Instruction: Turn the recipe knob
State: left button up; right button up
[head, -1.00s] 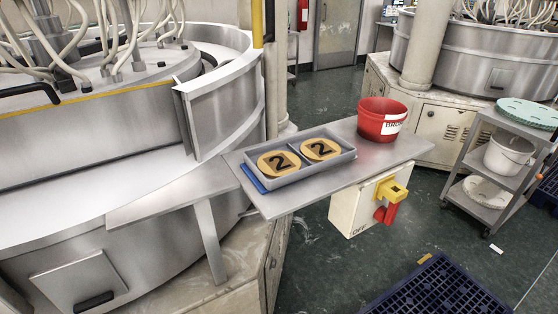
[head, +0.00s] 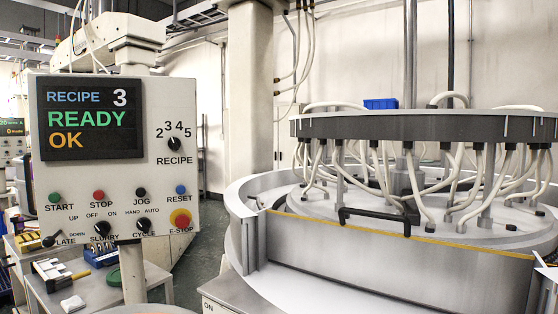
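The recipe knob (head: 174,144) is a small black round knob at the upper right of a pale control panel (head: 105,178), in the left part of the head view. The numbers 2, 3, 4 and 5 arc above it and the word RECIPE stands below it. Its pointer is too small to read. The panel's dark screen (head: 90,118) reads RECIPE 3, READY, OK. Neither of my grippers is in view, and nothing covers the knob.
Other buttons and switches line the panel's lower half. A large round lapping machine (head: 400,240) with hoses fills the right. A cluttered table (head: 60,292) stands behind the panel.

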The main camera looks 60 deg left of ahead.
aim_at(173, 143)
jog(key=u, duration=2.6)
jog(key=i+j, duration=0.15)
jog(key=j, duration=0.2)
jog(key=i+j, duration=0.2)
jog(key=j, duration=0.15)
jog(key=i+j+u, duration=0.1)
jog(key=j, duration=0.25)
jog(key=i+j+z, duration=0.15)
jog(key=z, duration=0.3)
jog(key=j+z, duration=0.45)
jog(key=i+l, duration=0.05)
jog(key=l, duration=0.05)
